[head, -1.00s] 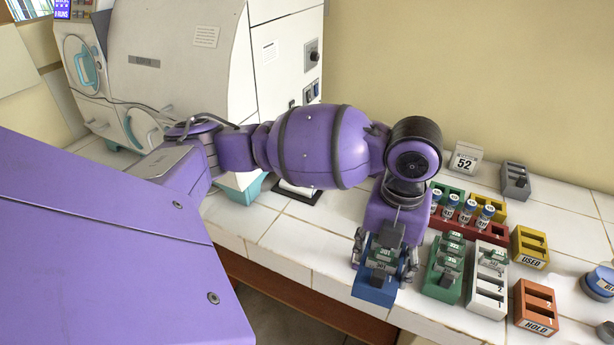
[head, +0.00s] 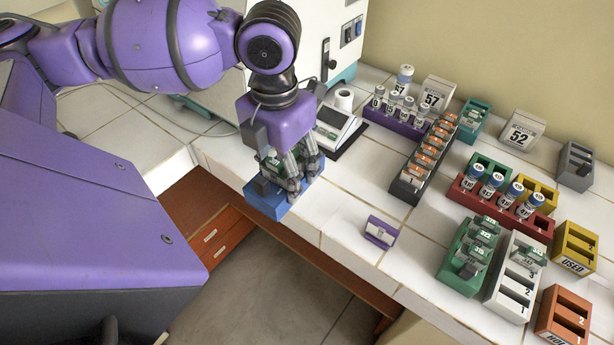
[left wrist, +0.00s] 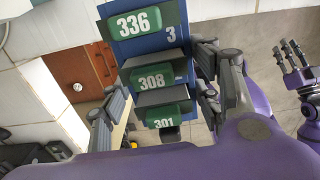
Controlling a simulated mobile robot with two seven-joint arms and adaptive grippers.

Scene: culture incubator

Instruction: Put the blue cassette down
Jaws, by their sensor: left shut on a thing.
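The blue cassette (head: 265,200) is in my left gripper (head: 291,172), which is shut on it, at the bench's front edge in the head view. The left wrist view shows the blue cassette (left wrist: 160,42) bearing green-labelled pieces marked 336, 308 and 301, between the fingers of my left gripper (left wrist: 160,95). The floor and drawers show beyond it there. I cannot tell whether its underside touches the bench (head: 345,205). My right gripper (left wrist: 294,55) shows at the right of the left wrist view, its fingers spread and empty.
A small purple holder (head: 381,232) stands right of the cassette near the front edge. A scale-like device (head: 335,130) is behind it. A black rack with orange pieces (head: 408,190) and a green rack (head: 470,255) stand farther right. Bare tiles lie between the cassette and black rack.

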